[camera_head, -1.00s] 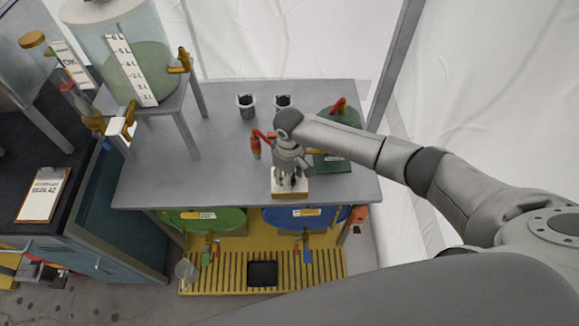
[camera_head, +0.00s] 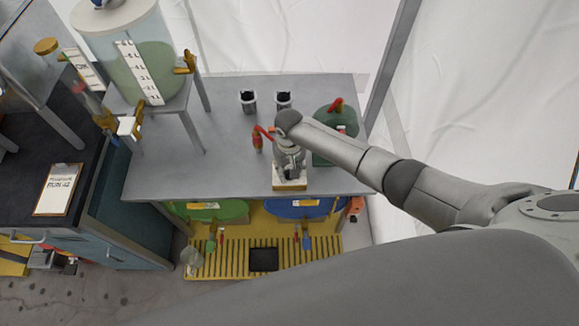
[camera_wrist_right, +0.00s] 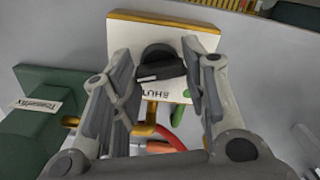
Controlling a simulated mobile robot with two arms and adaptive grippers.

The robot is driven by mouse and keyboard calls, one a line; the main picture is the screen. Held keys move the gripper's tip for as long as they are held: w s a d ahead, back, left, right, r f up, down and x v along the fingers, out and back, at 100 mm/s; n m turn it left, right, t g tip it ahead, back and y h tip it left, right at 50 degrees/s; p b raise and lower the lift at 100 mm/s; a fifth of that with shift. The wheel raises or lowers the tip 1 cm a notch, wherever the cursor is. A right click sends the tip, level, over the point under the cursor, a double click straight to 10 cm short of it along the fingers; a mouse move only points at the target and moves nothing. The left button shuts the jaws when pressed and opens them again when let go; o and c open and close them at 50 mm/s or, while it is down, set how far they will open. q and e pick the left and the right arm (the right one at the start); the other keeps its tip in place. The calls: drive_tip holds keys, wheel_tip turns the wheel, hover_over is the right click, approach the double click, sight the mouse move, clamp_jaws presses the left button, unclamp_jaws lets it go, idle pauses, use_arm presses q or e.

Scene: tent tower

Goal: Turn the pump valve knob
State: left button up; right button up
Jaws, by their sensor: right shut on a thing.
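The pump valve is a white plate (camera_wrist_right: 130,38) with a black round knob (camera_wrist_right: 158,66) in the right wrist view. Part of a printed word, seemingly "SHUT", and a green mark show beside the knob. In the head view the plate (camera_head: 290,185) stands at the table's front edge, and the gripper hides the knob. My right gripper (camera_wrist_right: 159,70) is over the plate, with one finger on each side of the knob, shut on it. The right gripper also shows in the head view (camera_head: 290,170). The left gripper is not in view.
A green pump (camera_head: 337,121) is right of the gripper on the grey table (camera_head: 215,125). A red-handled fitting (camera_head: 258,140) is close on the left. Two cups (camera_head: 248,101) stand behind. A tall tank (camera_head: 150,65) is at left; green and blue drums (camera_head: 215,211) are below.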

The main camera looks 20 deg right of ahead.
drive_tip(key=shift+r, duration=0.1)
drive_tip(key=o, duration=1)
wheel_tip(320, 180, up, 12)
idle(0.6)
